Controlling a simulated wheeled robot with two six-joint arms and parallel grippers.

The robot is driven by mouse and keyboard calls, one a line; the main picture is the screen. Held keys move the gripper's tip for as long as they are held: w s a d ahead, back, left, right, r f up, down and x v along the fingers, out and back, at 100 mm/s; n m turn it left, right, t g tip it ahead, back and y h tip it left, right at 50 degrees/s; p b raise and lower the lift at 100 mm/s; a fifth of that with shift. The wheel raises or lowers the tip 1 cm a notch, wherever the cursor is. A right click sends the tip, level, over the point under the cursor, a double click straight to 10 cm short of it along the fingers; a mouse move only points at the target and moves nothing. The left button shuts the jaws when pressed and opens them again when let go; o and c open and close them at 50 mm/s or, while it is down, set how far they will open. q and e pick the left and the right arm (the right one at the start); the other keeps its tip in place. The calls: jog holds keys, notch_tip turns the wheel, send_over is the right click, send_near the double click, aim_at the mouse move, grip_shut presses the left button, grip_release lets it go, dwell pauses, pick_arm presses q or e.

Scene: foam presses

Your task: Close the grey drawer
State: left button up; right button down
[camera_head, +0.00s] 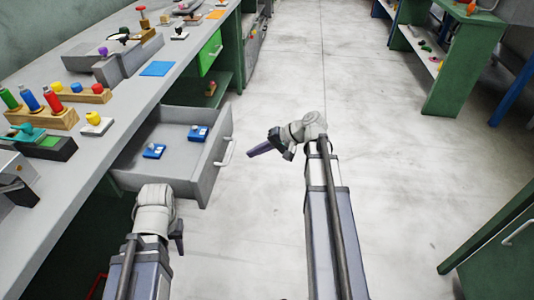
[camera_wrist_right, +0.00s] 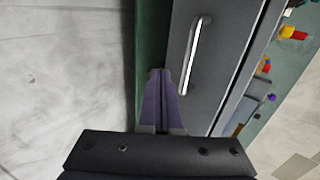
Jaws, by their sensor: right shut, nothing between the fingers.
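The grey drawer (camera_head: 208,178) stands pulled out from under the long workbench in the head view, with two small blue items lying inside. Its pale bar handle (camera_head: 226,152) is on the front panel, which faces right. In the right wrist view the drawer front (camera_wrist_right: 215,65) and the handle (camera_wrist_right: 194,55) are close ahead. My right gripper (camera_head: 252,153) is to the right of the handle, apart from it; its fingers (camera_wrist_right: 162,75) are shut with nothing between them. My left gripper (camera_head: 178,238) is below and in front of the drawer; its fingers are mostly hidden by the wrist.
The workbench top (camera_head: 110,120) carries colored bottles, stamps and a blue sheet. A green drawer (camera_head: 210,53) sits farther along the bench. Open grey floor (camera_head: 320,80) lies to the right, with green cabinets (camera_head: 495,240) at the right edge.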

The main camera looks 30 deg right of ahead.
jog(key=w+a, duration=0.1)
jog(key=w+a+p, duration=0.1)
jog(key=a, duration=0.1)
jog(key=shift+w+a+r, duration=0.1)
jog(key=shift+r, duration=0.3)
send_over(169, 153)
jog(key=d, duration=0.1)
jog(key=shift+s+d, duration=0.15)
jog(key=shift+s, duration=0.1)
jog(key=shift+w+a, duration=0.25)
jog(key=shift+a, duration=0.3)
jog(key=shift+a+r, duration=0.1)
